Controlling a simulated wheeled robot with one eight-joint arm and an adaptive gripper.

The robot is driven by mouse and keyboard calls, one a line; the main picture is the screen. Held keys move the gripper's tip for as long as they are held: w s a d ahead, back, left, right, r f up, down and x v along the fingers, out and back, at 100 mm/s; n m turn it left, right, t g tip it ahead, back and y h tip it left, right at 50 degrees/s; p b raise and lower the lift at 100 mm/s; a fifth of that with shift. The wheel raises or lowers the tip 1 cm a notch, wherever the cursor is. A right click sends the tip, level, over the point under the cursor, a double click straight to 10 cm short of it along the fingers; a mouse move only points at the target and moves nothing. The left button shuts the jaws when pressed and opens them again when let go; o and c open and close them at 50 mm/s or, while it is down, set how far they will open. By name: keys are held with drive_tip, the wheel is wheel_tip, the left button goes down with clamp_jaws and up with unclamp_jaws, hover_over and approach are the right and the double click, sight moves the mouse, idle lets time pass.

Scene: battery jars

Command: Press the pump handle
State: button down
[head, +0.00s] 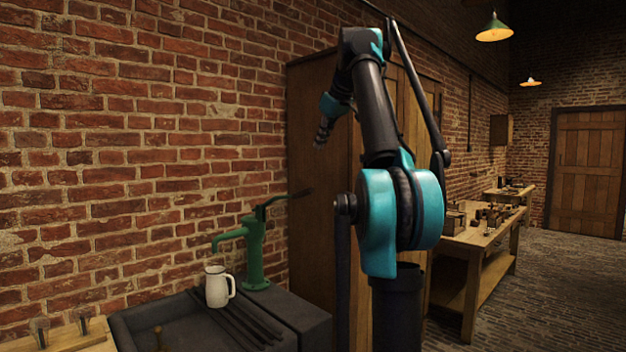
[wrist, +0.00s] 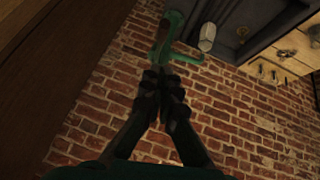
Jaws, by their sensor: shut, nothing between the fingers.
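The green hand pump (head: 254,255) stands on the dark sink unit against the brick wall, its spout pointing left. Its dark pump handle (head: 285,198) slants up to the right from the pump's top. My gripper (head: 321,140) is shut and empty, and shows above and slightly right of the handle's end, apart from it. In the wrist view, which looks turned over, my gripper's closed fingers (wrist: 163,86) reach toward the pump (wrist: 177,45). The handle is too dark to make out clearly there.
A white enamel jug (head: 217,287) stands below the spout on the slats of the dark sink (head: 150,318); it also shows in the wrist view (wrist: 207,38). A tall wooden cupboard (head: 310,150) rises behind my arm. Workbenches (head: 480,237) stand farther right, with open floor beside them.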

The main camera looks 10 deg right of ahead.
hover_over(313, 190)
drive_tip(key=a, duration=0.1)
wheel_tip(313, 190, down, 8)
drive_tip(key=f, duration=0.2)
drive_tip(key=d+f, duration=0.1)
drive_tip(key=shift+s+f, duration=0.25)
drive_tip(key=shift+f, duration=0.15)
drive_tip(key=shift+f, duration=0.1)
drive_tip(key=shift+s+d+f+t, duration=0.15)
drive_tip(key=shift+s+f+t, duration=0.1)
drive_tip(key=shift+f, duration=0.3)
drive_tip(key=shift+s+d+f+t, duration=0.1)
drive_tip(key=shift+s+f+t, duration=0.1)
drive_tip(key=shift+f, duration=0.3)
wheel_tip(313, 190, down, 20)
drive_tip(key=s+t+y, duration=0.1)
drive_tip(key=t+y, duration=0.1)
drive_tip(key=t, duration=0.2)
drive_tip(key=shift+s+d+f+m+t+y, duration=0.15)
drive_tip(key=shift+d+f+m+t+y, duration=0.15)
drive_tip(key=shift+t+y, duration=0.1)
